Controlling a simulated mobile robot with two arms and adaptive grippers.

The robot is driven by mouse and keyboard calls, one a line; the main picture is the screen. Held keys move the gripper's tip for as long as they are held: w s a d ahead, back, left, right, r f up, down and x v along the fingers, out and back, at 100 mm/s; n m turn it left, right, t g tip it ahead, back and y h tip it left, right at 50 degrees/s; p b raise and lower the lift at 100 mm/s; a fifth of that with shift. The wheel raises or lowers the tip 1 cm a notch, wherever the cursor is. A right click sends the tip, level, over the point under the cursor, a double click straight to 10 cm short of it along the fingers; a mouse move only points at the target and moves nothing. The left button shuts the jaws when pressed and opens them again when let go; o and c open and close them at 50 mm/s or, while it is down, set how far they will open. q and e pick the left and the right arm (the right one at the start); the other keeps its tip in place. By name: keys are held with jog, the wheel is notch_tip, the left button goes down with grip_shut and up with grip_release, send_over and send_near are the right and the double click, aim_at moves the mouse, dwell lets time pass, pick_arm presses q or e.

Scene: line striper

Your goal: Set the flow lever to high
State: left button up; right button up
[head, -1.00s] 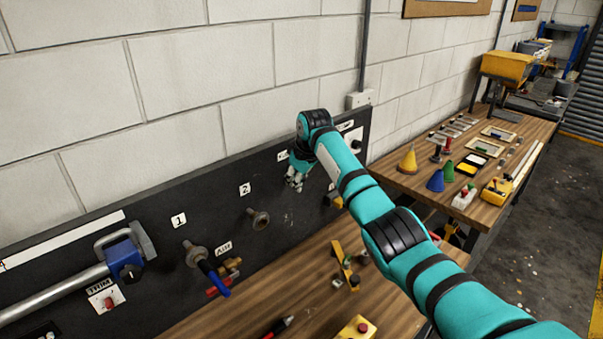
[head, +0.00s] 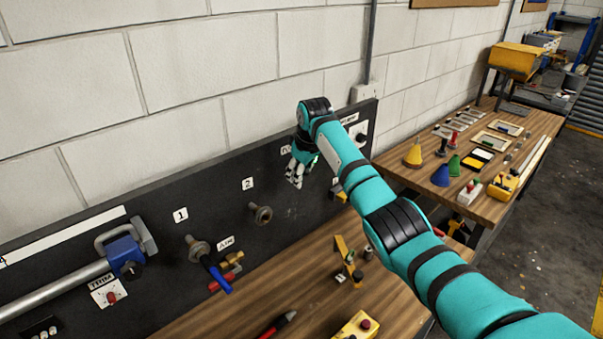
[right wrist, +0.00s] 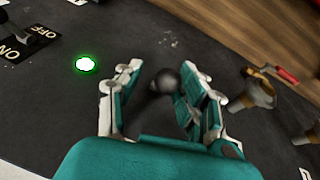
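My right gripper (head: 294,180) is at the dark wall panel (head: 215,215) in the head view, right of the "2" label. In the right wrist view its fingers (right wrist: 164,98) are spread, with a dark ball-shaped knob (right wrist: 165,80) between them. The knob looks like the end of a lever; it sits nearer the right-hand finger, and I cannot tell whether they touch. The lever's shaft and scale are hidden, and a label (head: 286,150) above the gripper is partly covered. My left gripper is not in view.
A green lit lamp (right wrist: 85,64) and an ON/OFF switch (right wrist: 30,35) are beside the gripper. A round fitting (head: 261,214) and a blue-handled valve (head: 212,268) are further left on the panel. A wooden bench (head: 300,290) with small parts lies below.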

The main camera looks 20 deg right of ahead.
jog(key=shift+s+a+r, duration=0.1)
jog(key=shift+r, duration=0.1)
jog(key=v, duration=1.1)
jog(key=shift+r, duration=0.3)
jog(key=shift+s, duration=0.1)
